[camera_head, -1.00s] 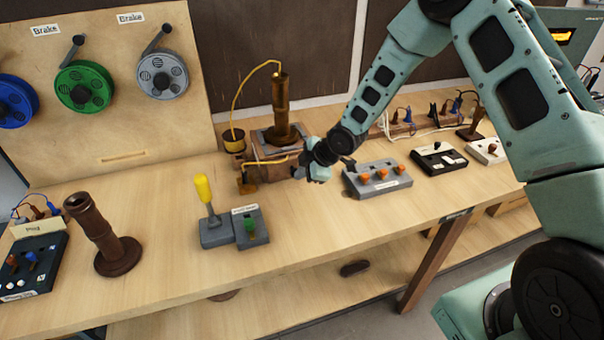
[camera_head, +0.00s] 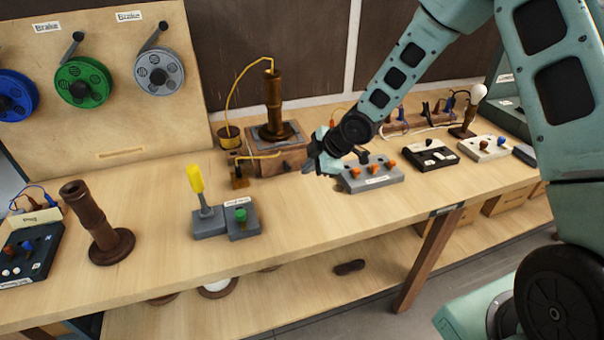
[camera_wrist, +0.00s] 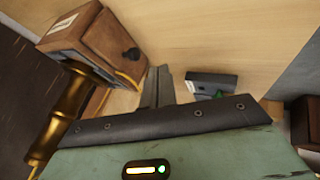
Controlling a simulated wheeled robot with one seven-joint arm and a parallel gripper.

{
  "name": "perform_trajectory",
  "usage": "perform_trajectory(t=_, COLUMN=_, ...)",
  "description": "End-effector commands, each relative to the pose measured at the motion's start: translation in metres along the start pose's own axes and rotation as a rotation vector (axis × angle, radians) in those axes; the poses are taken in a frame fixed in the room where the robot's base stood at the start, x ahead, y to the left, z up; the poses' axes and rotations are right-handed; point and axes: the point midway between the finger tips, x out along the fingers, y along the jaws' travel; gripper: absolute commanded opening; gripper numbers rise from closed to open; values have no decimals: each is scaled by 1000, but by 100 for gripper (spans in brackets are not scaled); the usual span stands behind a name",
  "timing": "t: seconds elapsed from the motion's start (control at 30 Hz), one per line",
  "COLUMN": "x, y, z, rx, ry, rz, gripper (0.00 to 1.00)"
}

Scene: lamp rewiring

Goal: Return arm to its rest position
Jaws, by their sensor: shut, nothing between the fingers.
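My gripper (camera_head: 312,160) is above the workbench (camera_head: 330,215), beside the wooden base box (camera_head: 282,162) and the grey box with orange knobs (camera_head: 372,180). In the wrist view my gripper (camera_wrist: 158,82) shows its dark fingers together with nothing between them. The brown lamp column (camera_head: 272,105) stands upright on the wooden base box, with a yellow cord running from its top to a small spool (camera_head: 230,137). The column also shows as a brassy tube at left in the wrist view (camera_wrist: 72,105).
A yellow-handled lever (camera_head: 197,183) and a green-button box (camera_head: 241,220) stand at front centre. A loose brown column (camera_head: 95,225) stands at left. Cable reels (camera_head: 82,80) hang on the back board. A lamp with a white bulb (camera_head: 470,110) stands at right. The bench's front middle is clear.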

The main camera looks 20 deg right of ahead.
Motion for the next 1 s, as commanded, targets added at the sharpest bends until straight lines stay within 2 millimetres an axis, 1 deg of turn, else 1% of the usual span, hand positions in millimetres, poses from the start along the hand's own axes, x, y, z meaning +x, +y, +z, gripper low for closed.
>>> perform_trajectory(t=0.03, x=-10, y=1, z=2, rx=3, ry=-2, rz=4, gripper=0)
perform_trajectory(t=0.1, x=-21, y=1, z=2, rx=0, ry=-3, rz=3, gripper=0)
perform_trajectory(t=0.2, x=-32, y=0, z=1, rx=2, ry=-1, rz=1, gripper=0)
perform_trajectory(t=0.3, x=-38, y=0, z=0, rx=1, ry=-1, rz=1, gripper=0)
perform_trajectory(t=0.47, x=-41, y=0, z=0, rx=0, ry=-2, rz=-1, gripper=0)
perform_trajectory(t=0.57, x=-46, y=-7, z=-10, rx=16, ry=-21, rz=-16, gripper=0)
perform_trajectory(t=0.6, x=-50, y=-12, z=-18, rx=31, ry=-39, rz=-29, gripper=0)
perform_trajectory(t=0.67, x=-60, y=-25, z=-33, rx=69, ry=-78, rz=-54, gripper=0)
perform_trajectory(t=0.77, x=-85, y=-58, z=-63, rx=167, ry=-170, rz=-102, gripper=0)
perform_trajectory(t=0.8, x=-97, y=-74, z=-74, rx=217, ry=-210, rz=-119, gripper=0)
perform_trajectory(t=0.87, x=-118, y=-100, z=-90, rx=293, ry=-270, rz=-144, gripper=0)
perform_trajectory(t=0.9, x=-132, y=-118, z=-99, rx=345, ry=-308, rz=-158, gripper=0)
perform_trajectory(t=0.97, x=-154, y=-146, z=-111, rx=424, ry=-360, rz=-177, gripper=0)
perform_trajectory(t=1.0, x=-169, y=-164, z=-117, rx=476, ry=-394, rz=-189, gripper=0)
